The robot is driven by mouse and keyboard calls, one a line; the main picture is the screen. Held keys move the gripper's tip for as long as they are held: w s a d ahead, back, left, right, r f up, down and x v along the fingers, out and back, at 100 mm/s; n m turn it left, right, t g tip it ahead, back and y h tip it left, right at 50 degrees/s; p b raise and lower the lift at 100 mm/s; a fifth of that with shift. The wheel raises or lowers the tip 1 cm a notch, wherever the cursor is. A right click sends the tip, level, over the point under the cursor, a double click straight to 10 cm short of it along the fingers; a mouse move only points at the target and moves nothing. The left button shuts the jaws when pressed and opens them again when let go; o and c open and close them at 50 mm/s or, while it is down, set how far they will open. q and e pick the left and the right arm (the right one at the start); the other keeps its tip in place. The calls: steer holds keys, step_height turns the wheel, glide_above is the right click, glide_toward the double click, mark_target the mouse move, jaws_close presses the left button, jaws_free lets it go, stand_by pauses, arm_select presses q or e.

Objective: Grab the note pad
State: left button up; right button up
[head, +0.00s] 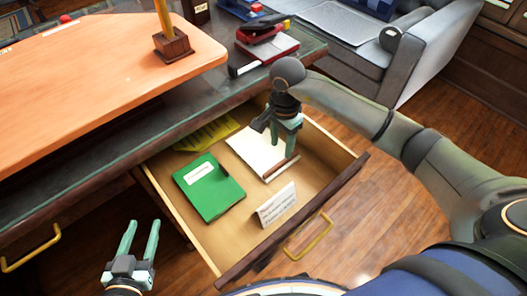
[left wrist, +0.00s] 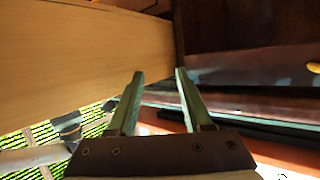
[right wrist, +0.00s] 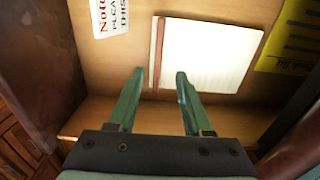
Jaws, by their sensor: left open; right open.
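A white note pad (head: 255,150) with a brown bound edge lies in the open drawer, near its back right. In the right wrist view the note pad (right wrist: 205,55) lies flat beyond my fingertips. My right gripper (head: 290,148) is open above the pad's brown-edged side and hides part of it in the head view. In the right wrist view my right gripper (right wrist: 160,75) has its fingertips either side of the brown edge's near end, with nothing between them. My left gripper (head: 139,225) is open and empty, outside the drawer at its left.
The drawer (head: 315,215) also holds a green book (head: 208,186), a yellow sheet (head: 208,133) and a white sign card (head: 277,205). The desk (head: 200,95) overhangs the drawer's back. A grey armchair (head: 385,70) stands behind at the right.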

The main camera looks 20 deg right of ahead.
mark_target(282, 162)
step_height(282, 162, down, 2)
steer(key=shift+f, duration=0.1)
step_height(282, 162, down, 4)
steer(key=shift+s+d+f+b, duration=0.15)
steer(key=shift+f+b, duration=0.05)
steer(key=shift+b, duration=0.5)
steer(key=shift+f, duration=0.15)
arm_select(q)
step_height(282, 162, up, 9)
steer(key=w+m+t+h, duration=0.1)
steer(key=w+t, duration=0.1)
steer(key=t, duration=0.1)
steer(key=shift+d+f+t, duration=0.15)
steer(key=shift+t, duration=0.25)
arm_select(e)
steer(key=shift+c, duration=0.2)
jaws_close()
